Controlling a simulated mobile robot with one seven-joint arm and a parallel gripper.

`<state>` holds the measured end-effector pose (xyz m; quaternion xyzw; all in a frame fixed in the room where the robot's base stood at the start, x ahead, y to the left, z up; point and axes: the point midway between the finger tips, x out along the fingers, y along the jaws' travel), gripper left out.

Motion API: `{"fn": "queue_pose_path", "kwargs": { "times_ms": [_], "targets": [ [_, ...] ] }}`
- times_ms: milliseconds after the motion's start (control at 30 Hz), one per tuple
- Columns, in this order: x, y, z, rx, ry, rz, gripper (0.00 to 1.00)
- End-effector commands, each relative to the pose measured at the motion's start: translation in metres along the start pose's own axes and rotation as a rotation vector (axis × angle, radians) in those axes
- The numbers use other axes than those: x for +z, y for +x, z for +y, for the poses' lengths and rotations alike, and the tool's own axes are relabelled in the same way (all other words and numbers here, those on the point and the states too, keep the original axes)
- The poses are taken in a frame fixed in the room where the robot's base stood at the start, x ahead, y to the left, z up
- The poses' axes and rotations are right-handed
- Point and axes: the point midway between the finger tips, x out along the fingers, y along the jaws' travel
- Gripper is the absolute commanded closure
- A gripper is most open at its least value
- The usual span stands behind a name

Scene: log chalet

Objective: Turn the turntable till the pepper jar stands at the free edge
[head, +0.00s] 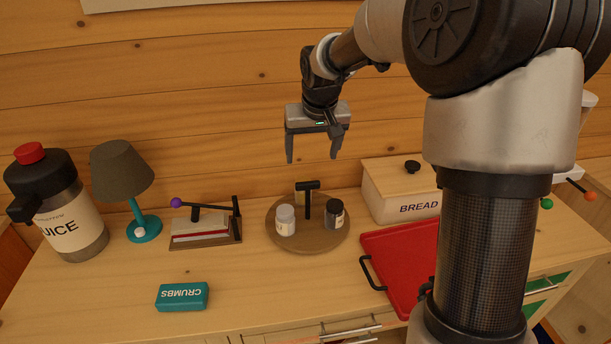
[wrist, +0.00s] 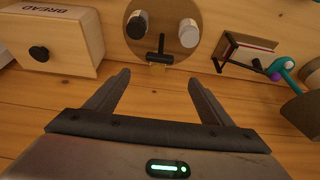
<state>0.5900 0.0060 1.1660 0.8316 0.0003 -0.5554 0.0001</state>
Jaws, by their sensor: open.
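The round wooden turntable (head: 306,243) stands on the counter near the back wall; it also shows in the wrist view (wrist: 163,18). A dark jar with a black lid, which looks like the pepper jar (head: 334,215), stands on its right side. A white-lidded pale jar (head: 286,220) stands on its left side. A black T-shaped handle (head: 308,196) rises between and slightly behind them. My gripper (head: 312,158) is open and empty, above and behind the turntable, touching nothing.
A bread box (head: 385,195) and red tray (head: 395,262) are right of the turntable. A lever-armed holder (head: 205,230), lamp (head: 122,170) and juice jug (head: 65,215) are left. A teal crumbs box (head: 182,296) lies front left. The counter before the turntable is clear.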

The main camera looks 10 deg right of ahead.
Motion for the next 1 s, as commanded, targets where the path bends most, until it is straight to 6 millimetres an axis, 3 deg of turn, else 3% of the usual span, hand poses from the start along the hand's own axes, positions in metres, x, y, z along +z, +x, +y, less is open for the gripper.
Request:
{"fn": "queue_pose_path", "kwargs": {
  "times_ms": [300,500,700,1000],
  "targets": [
    [0.002,0.073,0.0,-0.001,0.0,-0.005,0.25],
    [0.001,0.109,0.0,0.0,0.001,-0.003,0.25],
    [0.0,0.129,0.0,0.0,0.0,-0.001,0.25],
    [0.0,0.133,0.0,0.001,0.001,0.0,0.25]
  ]
}}
